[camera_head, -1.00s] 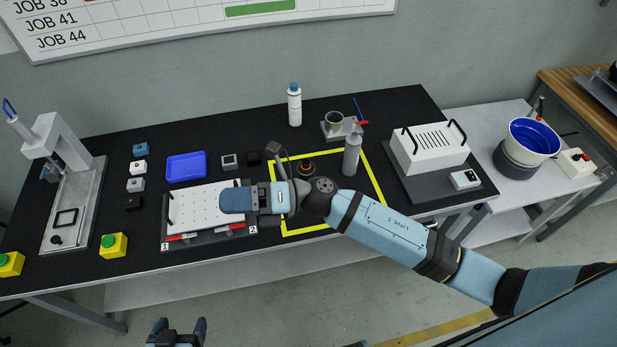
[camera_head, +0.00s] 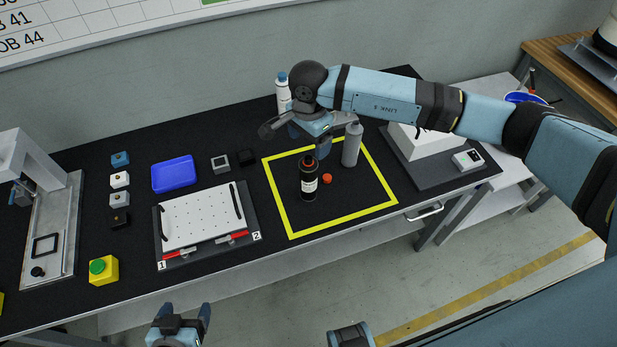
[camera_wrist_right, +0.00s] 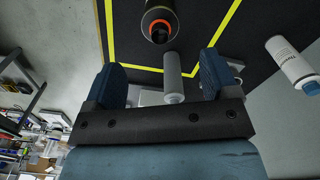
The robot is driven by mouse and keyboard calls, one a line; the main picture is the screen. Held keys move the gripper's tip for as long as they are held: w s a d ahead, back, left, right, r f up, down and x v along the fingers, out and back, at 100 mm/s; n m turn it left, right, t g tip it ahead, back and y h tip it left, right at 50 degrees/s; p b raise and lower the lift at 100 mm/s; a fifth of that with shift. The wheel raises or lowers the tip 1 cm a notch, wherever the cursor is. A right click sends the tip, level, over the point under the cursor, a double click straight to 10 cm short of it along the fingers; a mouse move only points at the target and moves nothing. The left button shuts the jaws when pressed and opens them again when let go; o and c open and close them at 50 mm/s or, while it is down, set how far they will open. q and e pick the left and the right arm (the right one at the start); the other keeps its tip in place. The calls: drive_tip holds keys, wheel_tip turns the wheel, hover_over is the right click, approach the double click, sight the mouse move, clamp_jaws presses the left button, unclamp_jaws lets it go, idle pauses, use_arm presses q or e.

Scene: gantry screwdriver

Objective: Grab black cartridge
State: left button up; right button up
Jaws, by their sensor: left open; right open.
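The black cartridge (camera_head: 309,182), a dark bottle with a pale label and an orange ring near its top, stands upright inside the yellow taped square (camera_head: 287,217). In the right wrist view the cartridge (camera_wrist_right: 159,22) is at the top centre, beyond the fingertips. My right gripper (camera_head: 310,138) is open and empty, above and behind the cartridge in the head view, apart from it. Its two blue fingers (camera_wrist_right: 162,70) are spread in the wrist view. My left gripper (camera_head: 186,312) is open and empty in front of the table, at the bottom of the head view.
A small orange cap (camera_head: 327,178) lies right of the cartridge. A grey bottle (camera_head: 351,146) stands close to the right gripper, and a white bottle (camera_head: 283,92) stands behind. A white perforated plate (camera_head: 200,217) lies left of the square.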

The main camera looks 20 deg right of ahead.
sight(309, 165)
wheel_tip(309, 165, down, 5)
drive_tip(key=shift+r, duration=0.15)
drive_tip(key=shift+f+p, duration=0.85)
drive_tip(key=shift+f, duration=1.85)
clamp_jaws()
drive_tip(key=shift+r, duration=0.15)
